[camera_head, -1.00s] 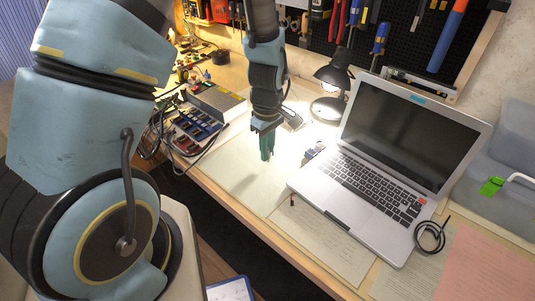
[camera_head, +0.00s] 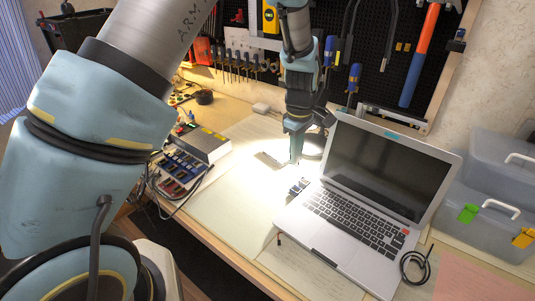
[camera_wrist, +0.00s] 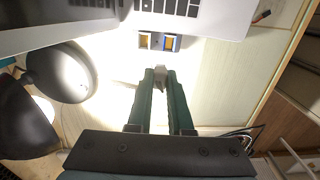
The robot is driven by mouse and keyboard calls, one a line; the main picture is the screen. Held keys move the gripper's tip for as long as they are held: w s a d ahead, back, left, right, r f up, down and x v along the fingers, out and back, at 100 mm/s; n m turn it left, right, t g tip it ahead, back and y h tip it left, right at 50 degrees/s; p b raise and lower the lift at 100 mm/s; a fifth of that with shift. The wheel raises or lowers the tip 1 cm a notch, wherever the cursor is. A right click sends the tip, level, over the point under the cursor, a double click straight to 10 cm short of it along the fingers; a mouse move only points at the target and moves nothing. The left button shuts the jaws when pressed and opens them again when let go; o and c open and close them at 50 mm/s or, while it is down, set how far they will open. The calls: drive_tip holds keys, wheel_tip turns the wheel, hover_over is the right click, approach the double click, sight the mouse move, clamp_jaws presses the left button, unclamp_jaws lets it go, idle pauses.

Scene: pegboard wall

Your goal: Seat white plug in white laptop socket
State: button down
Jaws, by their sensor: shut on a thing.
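The silver-white laptop (camera_head: 355,215) stands open on the desk, and its edge (camera_wrist: 215,18) shows at the top of the wrist view. Beside its left side is a pair of small sockets (camera_head: 299,187). In the wrist view they appear as two small blocks, the left one (camera_wrist: 146,40) and the right one (camera_wrist: 171,42), with orange-brown openings. My gripper (camera_wrist: 161,78) is shut on a small pale plug (camera_wrist: 160,72), which sticks out slightly past the fingertips. The plug is apart from the blocks. In the head view my gripper (camera_head: 296,155) hangs just behind the blocks; the plug is not clear there.
A black desk lamp (camera_wrist: 60,72) stands close beside my gripper. A box with colored switches (camera_head: 185,165) and cables lies left. A coiled black cable (camera_head: 415,267) lies at the laptop's right front. Grey bins (camera_head: 487,215) stand right. Paper-covered desk left of the laptop is mostly clear.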

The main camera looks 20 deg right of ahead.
drive_tip(key=d, duration=0.4)
drive_tip(key=b, duration=0.4)
hover_over(305, 183)
wheel_tip(305, 183, down, 6)
drive_tip(key=shift+f, duration=0.1)
drive_tip(key=shift+f, duration=0.95)
idle(1.4)
drive_tip(key=c, duration=0.8)
unclamp_jaws()
drive_tip(key=shift+o, duration=0.2)
drive_tip(key=shift+r+p, duration=1.85)
drive_tip(key=shift+r, duration=0.7)
drive_tip(key=shift+w+a, duration=0.1)
